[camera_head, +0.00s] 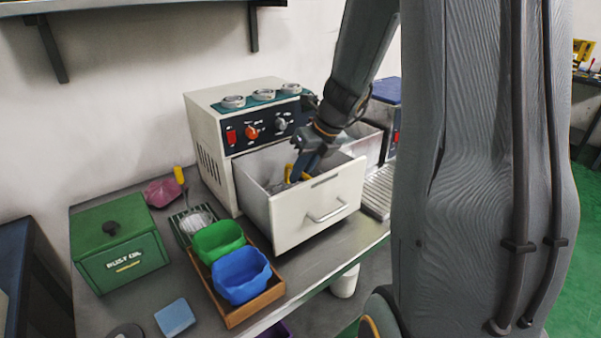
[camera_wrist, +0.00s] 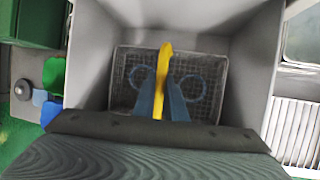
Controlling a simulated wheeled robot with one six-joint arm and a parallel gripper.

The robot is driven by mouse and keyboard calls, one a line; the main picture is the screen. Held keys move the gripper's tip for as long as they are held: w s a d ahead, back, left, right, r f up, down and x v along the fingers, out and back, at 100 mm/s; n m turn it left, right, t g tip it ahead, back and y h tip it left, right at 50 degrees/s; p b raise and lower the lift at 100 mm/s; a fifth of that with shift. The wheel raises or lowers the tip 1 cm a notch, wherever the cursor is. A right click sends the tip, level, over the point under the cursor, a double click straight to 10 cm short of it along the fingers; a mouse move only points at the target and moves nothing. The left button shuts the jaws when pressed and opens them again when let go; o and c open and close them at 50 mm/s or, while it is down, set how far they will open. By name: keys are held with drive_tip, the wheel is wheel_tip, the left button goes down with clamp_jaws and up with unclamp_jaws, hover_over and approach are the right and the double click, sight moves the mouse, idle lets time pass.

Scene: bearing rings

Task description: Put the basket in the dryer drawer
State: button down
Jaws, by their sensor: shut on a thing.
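The dryer (camera_head: 215,130) is a cream box with a dark control panel, and its drawer (camera_head: 292,222) is pulled open. The wire mesh basket (camera_wrist: 130,72) lies inside the drawer in the wrist view, with bearing rings (camera_wrist: 192,87) in it. A yellow handle (camera_wrist: 163,65) stands up over the middle of the basket. My gripper (camera_wrist: 162,105) is shut on the yellow handle, with its blue fingers inside the drawer. In the head view my gripper (camera_head: 303,168) reaches down into the drawer, and the basket is mostly hidden by the drawer front.
A wooden tray (camera_head: 262,303) with a green bin (camera_head: 217,240) and a blue bin (camera_head: 241,275) stands left of the drawer. A green box (camera_head: 118,245) is at the far left. A metal tank (camera_head: 366,140) and ribbed drain board (camera_head: 378,190) stand right of the dryer.

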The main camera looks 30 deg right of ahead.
drive_tip(key=shift+w+f+p, duration=0.1)
drive_tip(key=shift+f+p, duration=0.05)
drive_tip(key=shift+p, duration=0.15)
drive_tip(key=c, duration=1.7)
unclamp_jaws()
wheel_tip(320, 180, up, 11)
drive_tip(key=p, duration=1.2)
drive_tip(key=shift+p, duration=0.4)
